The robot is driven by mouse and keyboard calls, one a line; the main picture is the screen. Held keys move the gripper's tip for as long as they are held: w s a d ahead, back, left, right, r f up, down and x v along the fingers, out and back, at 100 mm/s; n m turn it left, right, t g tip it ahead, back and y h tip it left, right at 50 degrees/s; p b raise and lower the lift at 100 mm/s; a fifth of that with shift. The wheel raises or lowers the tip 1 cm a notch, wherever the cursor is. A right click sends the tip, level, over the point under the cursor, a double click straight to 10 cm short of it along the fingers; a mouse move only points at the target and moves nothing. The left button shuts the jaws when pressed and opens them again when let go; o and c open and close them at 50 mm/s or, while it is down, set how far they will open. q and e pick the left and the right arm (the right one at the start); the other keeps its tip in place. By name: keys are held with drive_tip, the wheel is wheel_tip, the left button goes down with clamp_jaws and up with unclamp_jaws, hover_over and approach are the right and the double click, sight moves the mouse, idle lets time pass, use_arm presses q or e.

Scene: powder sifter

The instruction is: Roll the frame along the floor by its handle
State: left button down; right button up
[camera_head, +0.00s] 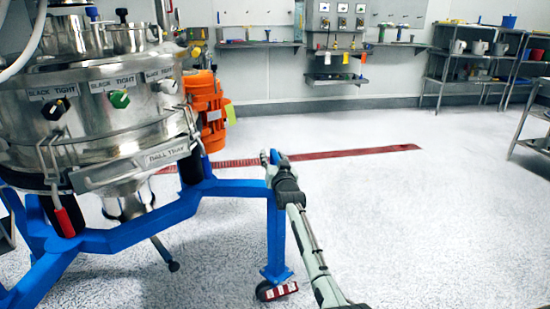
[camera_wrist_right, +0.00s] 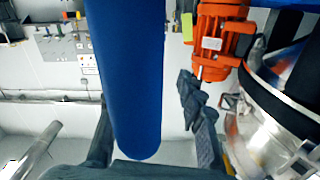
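The blue frame (camera_head: 185,205) carries the steel sifter (camera_head: 95,120) and reaches right to an upright post (camera_head: 275,240), with a castor (camera_head: 265,290) at its foot. My right gripper (camera_head: 270,158) is at the top of this post, around a blue bar end that I take for the handle. In the right wrist view, the blue bar (camera_wrist_right: 127,80) stands between my two fingers. A gap shows between the bar and the right-hand finger, so the gripper looks open. Whether the left-hand finger touches the bar is unclear. My left gripper is not in view.
An orange motor (camera_head: 206,108) is mounted on the sifter's right side. A red floor strip (camera_head: 350,153) lies behind the post. The white floor (camera_head: 420,220) to the right is clear. Shelving (camera_head: 470,65) and a metal table (camera_head: 535,120) stand farther back at the right.

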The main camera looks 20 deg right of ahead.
drive_tip(key=shift+d, duration=0.2)
drive_tip(key=shift+s+f, duration=0.1)
drive_tip(key=shift+s, duration=0.05)
drive_tip(key=shift+s, duration=0.25)
drive_tip(key=v, duration=1.1)
drive_tip(key=shift+a, duration=0.25)
drive_tip(key=shift+s, duration=0.15)
drive_tip(key=s+a+f+n+g+y, duration=0.15)
drive_tip(key=s+f+g, duration=0.25)
drive_tip(key=s+f, duration=0.55)
drive_tip(key=s+a+f+n+g, duration=0.1)
drive_tip(key=s+f+g, duration=0.2)
drive_tip(key=s+f, duration=0.3)
drive_tip(key=s+a+f+n+g, duration=0.1)
drive_tip(key=s+f+g, duration=0.3)
drive_tip(key=s, duration=1)
drive_tip(key=s+a+f+n+g+y, duration=0.1)
drive_tip(key=s+a+f+n+g, duration=0.1)
drive_tip(key=s+f, duration=0.8)
drive_tip(key=shift+s+n+g, duration=0.45)
drive_tip(key=shift+s+g, duration=0.2)
drive_tip(key=shift+g, duration=0.15)
